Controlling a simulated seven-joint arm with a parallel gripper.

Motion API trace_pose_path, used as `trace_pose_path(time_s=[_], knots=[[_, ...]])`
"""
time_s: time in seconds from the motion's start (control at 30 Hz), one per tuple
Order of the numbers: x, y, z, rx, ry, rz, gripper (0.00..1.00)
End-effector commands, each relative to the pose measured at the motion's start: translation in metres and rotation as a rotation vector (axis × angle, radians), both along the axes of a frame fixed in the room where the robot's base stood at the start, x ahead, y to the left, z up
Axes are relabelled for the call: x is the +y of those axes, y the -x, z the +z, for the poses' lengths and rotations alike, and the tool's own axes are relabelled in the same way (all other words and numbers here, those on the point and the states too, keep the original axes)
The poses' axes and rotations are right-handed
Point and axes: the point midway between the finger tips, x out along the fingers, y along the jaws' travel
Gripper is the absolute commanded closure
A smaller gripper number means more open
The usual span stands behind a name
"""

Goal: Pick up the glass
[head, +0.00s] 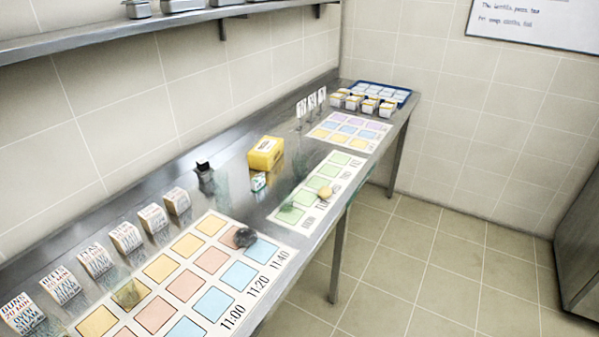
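I cannot pick out a glass for certain. A faint, see-through greenish shape (232,187) stands on the steel counter (225,160), left of the small white-and-green box (258,181); it is too blurred to name. Another dim greenish shape (290,214) sits at the near end of the green-square sheet (309,206). My gripper is not in view.
A yellow box (265,153) and a black-topped item (204,170) stand mid-counter. A dark lump (245,237) and a yellowish lump (128,292) lie on the coloured chart (208,222). Label cards (126,237) line the left. A blue tray (404,96) is at the far end.

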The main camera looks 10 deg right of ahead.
Motion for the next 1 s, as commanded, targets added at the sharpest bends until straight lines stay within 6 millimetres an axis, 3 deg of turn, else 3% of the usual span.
trace_pose_path(time_s=[0.37, 0.83, 1.0], knots=[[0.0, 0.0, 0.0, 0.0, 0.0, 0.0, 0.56], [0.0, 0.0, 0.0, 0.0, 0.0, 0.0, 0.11], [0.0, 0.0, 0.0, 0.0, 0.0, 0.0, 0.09]])
